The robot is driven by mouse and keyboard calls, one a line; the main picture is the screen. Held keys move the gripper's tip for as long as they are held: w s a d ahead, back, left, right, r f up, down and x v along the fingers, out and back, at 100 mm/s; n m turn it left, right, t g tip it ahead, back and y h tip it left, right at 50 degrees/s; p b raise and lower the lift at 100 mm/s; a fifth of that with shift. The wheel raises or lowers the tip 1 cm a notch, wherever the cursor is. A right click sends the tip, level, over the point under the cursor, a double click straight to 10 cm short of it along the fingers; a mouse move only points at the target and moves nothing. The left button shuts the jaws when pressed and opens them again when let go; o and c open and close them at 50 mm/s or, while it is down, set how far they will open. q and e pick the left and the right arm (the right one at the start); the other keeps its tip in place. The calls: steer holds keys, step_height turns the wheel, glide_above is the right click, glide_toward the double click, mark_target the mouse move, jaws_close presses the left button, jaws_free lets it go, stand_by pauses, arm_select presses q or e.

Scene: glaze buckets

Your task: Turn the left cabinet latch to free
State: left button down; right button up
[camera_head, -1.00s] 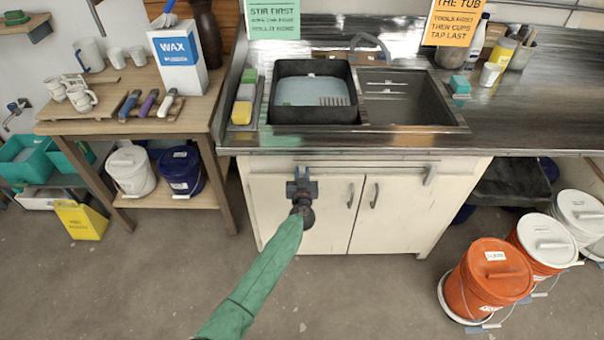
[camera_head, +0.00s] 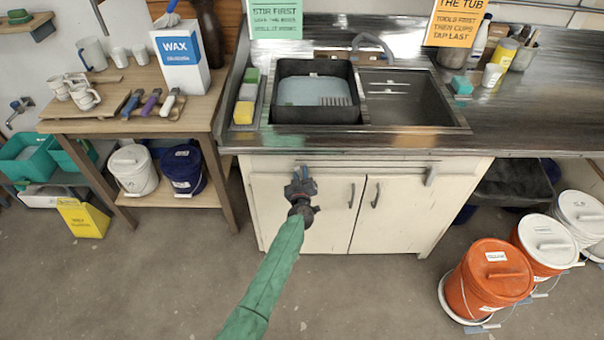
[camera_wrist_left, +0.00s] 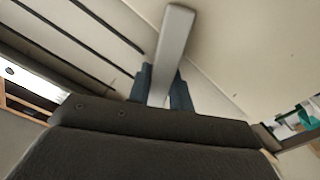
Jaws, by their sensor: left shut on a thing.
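The left cabinet latch (camera_wrist_left: 174,45) is a flat grey bar in the left wrist view, seen against the pale cabinet front. My left gripper (camera_wrist_left: 162,88) is shut on it, with a blue finger on each side of the bar. In the head view my left gripper (camera_head: 300,184) is at the upper part of the left cabinet door (camera_head: 275,220), below the counter edge, and looks tilted. There it hides most of the latch, so the latch's exact angle is hard to tell. My right gripper is not in view.
A second grey latch (camera_head: 431,175) hangs at the right of the cabinet. Dark handles sit on both doors. An orange bucket (camera_head: 485,285) and white-lidded buckets stand at the right. A yellow sign (camera_head: 84,218) is at the left. The floor before the cabinet is clear.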

arm_select(q)
steer(key=shift+a+f+n, duration=0.1)
steer(key=shift+n, duration=0.7)
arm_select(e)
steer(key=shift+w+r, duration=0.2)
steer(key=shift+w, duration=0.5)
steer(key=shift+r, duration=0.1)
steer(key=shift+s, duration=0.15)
arm_select(q)
steer(key=c, duration=1.3)
jaws_free()
steer(key=shift+o, duration=0.2)
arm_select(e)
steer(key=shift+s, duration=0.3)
arm_select(q)
steer(key=shift+s, duration=0.1)
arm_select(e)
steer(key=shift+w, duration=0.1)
